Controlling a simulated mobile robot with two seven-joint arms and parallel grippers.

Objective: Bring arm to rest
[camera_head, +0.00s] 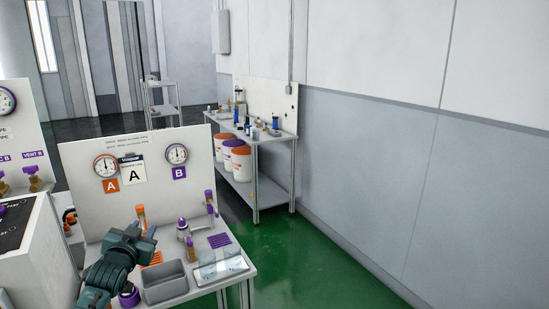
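My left gripper (141,234) is at the lower left, over the near left part of a white bench (220,228). Its dark teal arm comes up from the bottom edge. The fingers are small and dark, and I cannot tell whether they are open or shut or whether they hold anything. An orange-capped tube (141,215) stands just behind the gripper. A grey open bin (165,284) is in front and to the right of it. My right gripper is not in view.
A panel (80,155) with two gauges and A and B labels rises behind the bench. The green floor (310,265) to the right is clear.

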